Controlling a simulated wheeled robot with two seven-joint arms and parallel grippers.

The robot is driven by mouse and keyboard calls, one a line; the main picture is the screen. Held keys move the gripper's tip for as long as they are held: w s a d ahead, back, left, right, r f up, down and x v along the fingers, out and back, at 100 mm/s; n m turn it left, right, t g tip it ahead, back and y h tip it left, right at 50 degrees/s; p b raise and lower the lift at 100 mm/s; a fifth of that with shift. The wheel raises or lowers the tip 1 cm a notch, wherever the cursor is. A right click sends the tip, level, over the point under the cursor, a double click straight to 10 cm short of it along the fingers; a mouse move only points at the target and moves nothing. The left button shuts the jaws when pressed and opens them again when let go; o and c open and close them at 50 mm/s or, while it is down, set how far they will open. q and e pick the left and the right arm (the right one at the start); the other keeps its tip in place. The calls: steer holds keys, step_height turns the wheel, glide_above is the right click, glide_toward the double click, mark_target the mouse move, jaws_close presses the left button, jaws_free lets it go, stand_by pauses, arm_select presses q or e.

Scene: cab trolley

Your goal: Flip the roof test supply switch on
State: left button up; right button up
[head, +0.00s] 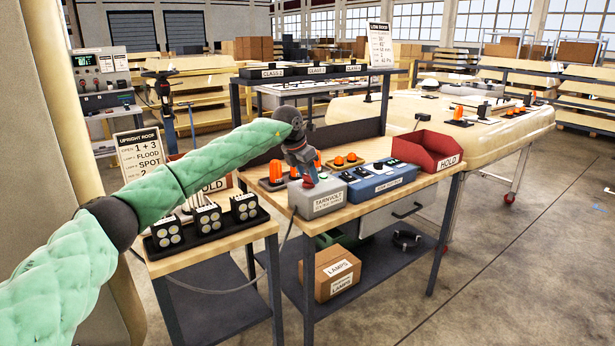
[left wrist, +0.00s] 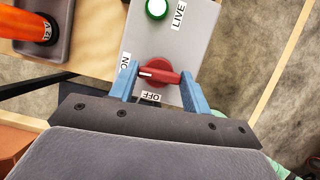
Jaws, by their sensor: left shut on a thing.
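The supply box (head: 322,203) is a grey box with a label that looks like TARNVOLT, at the front edge of the workbench. Its switch is a red rotary knob (left wrist: 158,73), seen close in the left wrist view. The knob's white mark points left, towards the ON label (left wrist: 125,61); the OFF label (left wrist: 150,97) is below. A green lamp (left wrist: 157,8) beside the LIVE label looks bright. My left gripper (head: 308,178) reaches down onto the box, and its blue fingers are shut on the knob from both sides. My right gripper is out of view.
An orange beacon (left wrist: 28,25) marked 12 V stands on a tray beside the box. A blue box (head: 382,182) and a red HOLD bin (head: 427,150) sit further right. Square lamps (head: 207,218) stand on the small left table. A shelf rises behind the workbench.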

arm_select(q)
steer(key=shift+r+m, duration=0.1)
steer(key=shift+m, duration=0.4)
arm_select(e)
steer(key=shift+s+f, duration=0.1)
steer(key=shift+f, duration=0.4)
arm_select(q)
steer(key=o, duration=1)
steer(key=b+v, duration=0.1)
steer(key=v, duration=0.6)
steer(key=shift+a+r, duration=0.25)
steer(key=shift+r, duration=0.1)
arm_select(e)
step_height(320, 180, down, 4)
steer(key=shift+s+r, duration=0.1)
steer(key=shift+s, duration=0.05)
arm_select(q)
steer(key=shift+w+d, duration=0.1)
steer(key=shift+w, duration=0.05)
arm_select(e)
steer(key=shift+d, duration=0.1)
